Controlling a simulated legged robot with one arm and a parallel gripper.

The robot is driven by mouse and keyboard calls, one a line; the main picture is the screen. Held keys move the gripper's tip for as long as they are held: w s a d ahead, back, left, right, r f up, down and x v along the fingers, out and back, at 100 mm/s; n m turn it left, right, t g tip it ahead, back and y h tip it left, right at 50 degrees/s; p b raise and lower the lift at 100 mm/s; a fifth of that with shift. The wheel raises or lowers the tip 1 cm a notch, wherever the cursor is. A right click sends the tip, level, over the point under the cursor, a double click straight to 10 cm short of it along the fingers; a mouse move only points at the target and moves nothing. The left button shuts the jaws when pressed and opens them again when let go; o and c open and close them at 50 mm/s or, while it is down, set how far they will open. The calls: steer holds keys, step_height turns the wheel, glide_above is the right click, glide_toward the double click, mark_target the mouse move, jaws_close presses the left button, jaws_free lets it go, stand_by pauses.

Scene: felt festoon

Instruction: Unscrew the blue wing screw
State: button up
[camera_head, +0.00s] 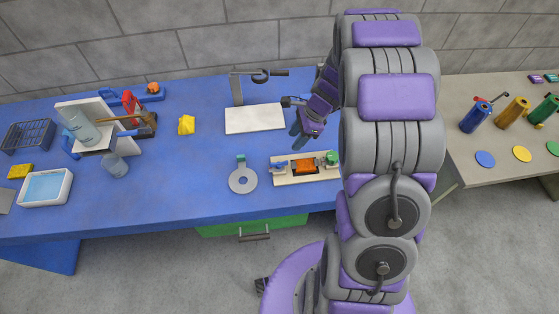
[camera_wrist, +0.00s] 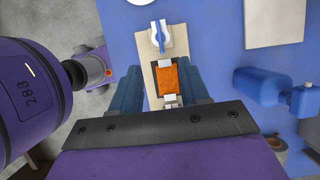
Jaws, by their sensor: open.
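The blue wing screw (camera_head: 279,167) stands at the left end of a pale wooden fixture board (camera_head: 285,181) on the blue table. In the wrist view the wing screw (camera_wrist: 158,34) sits on the upper end of the board, with its blue wing pointing up and down the picture. An orange block (camera_head: 304,165) lies in the middle of the board. My gripper (camera_head: 297,130) hangs above and behind the board. In the wrist view my gripper (camera_wrist: 160,84) is open and empty. Its fingers appear either side of the orange block, and the wing screw lies beyond them.
A green knob (camera_head: 332,157) is at the board's right end. A grey disc (camera_head: 243,187) lies left of the board. A white plate (camera_head: 255,119) and a hook stand (camera_head: 237,90) are behind. A blue bottle-like thing (camera_wrist: 258,86) is right of my fingers in the wrist view.

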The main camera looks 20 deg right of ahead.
mark_target(279, 164)
steer(key=b+x, duration=0.2)
steer(key=x, duration=1.2)
steer(key=shift+d, duration=0.1)
jaws_close()
